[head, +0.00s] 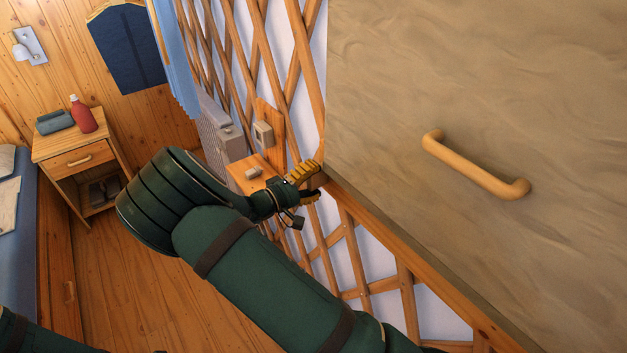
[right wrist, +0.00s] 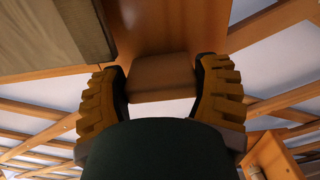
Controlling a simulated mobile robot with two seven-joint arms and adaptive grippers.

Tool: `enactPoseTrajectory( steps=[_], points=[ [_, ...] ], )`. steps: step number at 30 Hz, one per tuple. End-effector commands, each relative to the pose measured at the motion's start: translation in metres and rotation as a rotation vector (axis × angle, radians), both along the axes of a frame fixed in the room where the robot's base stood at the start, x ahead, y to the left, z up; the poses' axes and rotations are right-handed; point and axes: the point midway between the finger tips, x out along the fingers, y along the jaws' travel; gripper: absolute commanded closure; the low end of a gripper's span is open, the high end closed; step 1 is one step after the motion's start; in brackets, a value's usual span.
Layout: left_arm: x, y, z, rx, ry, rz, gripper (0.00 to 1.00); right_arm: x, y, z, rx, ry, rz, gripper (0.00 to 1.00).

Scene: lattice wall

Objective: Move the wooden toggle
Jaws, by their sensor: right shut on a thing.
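My right gripper (head: 314,181) is at the lattice wall, beside the lower left corner of the large tan panel. In the right wrist view its two yellow ribbed fingers stand on either side of a brown wooden block, which I take to be the wooden toggle (right wrist: 163,80). The gripper is shut on this block. The block sits against a wooden board (right wrist: 165,25). In the head view the toggle is hidden by the fingers, or too small to tell. My left gripper is not in view.
The tan panel (head: 420,80) with a wooden bar handle (head: 475,166) fills the right. Left of the gripper are a wooden box (head: 250,181) with a small block on top and a pale switch (head: 263,134). A nightstand (head: 75,142) with a red bottle (head: 83,115) stands farther left.

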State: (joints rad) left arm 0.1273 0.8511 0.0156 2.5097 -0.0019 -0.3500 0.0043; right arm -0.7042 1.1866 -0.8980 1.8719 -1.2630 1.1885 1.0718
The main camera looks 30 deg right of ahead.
Motion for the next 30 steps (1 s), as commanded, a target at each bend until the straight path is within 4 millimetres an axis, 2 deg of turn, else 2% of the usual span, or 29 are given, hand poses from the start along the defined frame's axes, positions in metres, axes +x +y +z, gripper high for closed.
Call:
enactPoseTrajectory(
  steps=[1,3,14,17,30],
  points=[
    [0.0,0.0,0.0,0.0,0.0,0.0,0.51,0.001,0.001,-0.001,0.003,0.001,0.003,0.23],
    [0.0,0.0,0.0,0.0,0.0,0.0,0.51,0.0,0.001,-0.001,0.002,0.001,0.003,0.0],
    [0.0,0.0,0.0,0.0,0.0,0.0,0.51,0.0,0.005,0.0,0.0,0.001,0.002,0.0],
    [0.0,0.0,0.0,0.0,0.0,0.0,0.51,0.0,0.016,0.0,0.0,0.001,0.003,0.0],
    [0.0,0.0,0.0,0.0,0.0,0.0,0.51,-0.007,0.1,0.0,0.0,0.0,0.005,0.0]
  ],
)
